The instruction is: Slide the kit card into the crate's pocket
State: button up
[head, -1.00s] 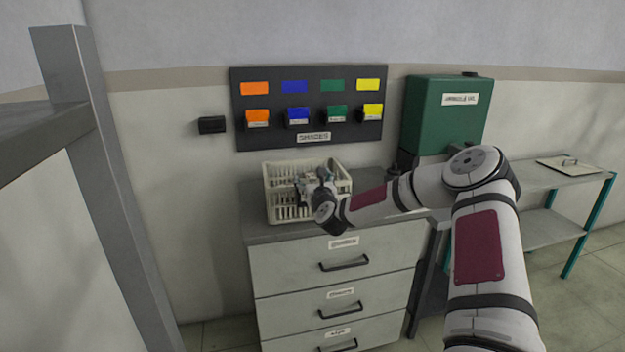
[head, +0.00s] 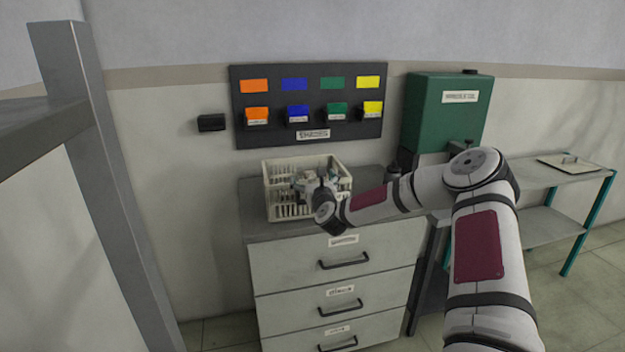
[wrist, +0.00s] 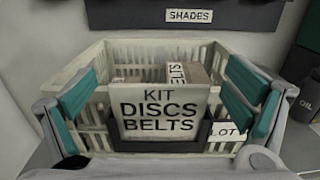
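The kit card (wrist: 160,108), a pale card reading "KIT DISCS BELTS", stands upright at the front of the crate in the wrist view. Its lower edge is behind the lip of the dark pocket (wrist: 160,143) on the crate's near side. The cream slatted crate (wrist: 235,50) also shows in the head view (head: 283,213). My gripper (wrist: 163,84) is open, its teal-padded fingers standing apart from the card, one on each side. In the head view my gripper (head: 312,182) is at the crate's near side, and the card cannot be made out there.
The crate stands on a grey drawer cabinet (head: 290,232). Boxes, one labelled "BELTS" (wrist: 177,75), lie inside it. A "LOT" label (wrist: 226,131) is right of the pocket. A green machine (head: 440,120) is to the right, and a shades board (head: 310,100) hangs behind.

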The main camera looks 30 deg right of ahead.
jog(key=v, duration=1.2)
jog(key=shift+a, duration=0.15)
jog(key=s+a+n+g+y, duration=0.2)
jog(key=a+n+g+y, duration=0.1)
jog(key=a+n, duration=0.65)
jog(key=s+a+n+g+y, duration=0.2)
jog(key=a+n+g+y, duration=0.15)
jog(key=a+n, duration=0.6)
jog(key=s+a+r+n+g, duration=0.1)
jog(key=s+r+n, duration=0.3)
jog(key=s+n, duration=0.3)
jog(key=s+a+r+n+g, duration=0.2)
jog(key=s+r+n, duration=0.3)
jog(key=s, duration=1.1)
jog(key=s+a+r+n+g, duration=0.1)
jog(key=s+r+n+g, duration=0.1)
jog(key=s+r+n, duration=0.3)
jog(key=s+n+h, duration=0.1)
jog(key=s+n, duration=0.2)
jog(key=s, duration=0.4)
jog(key=shift+s+a+n, duration=0.2)
jog(key=shift+n, duration=0.1)
jog(key=shift+r+g, duration=0.1)
jog(key=shift+g, duration=0.15)
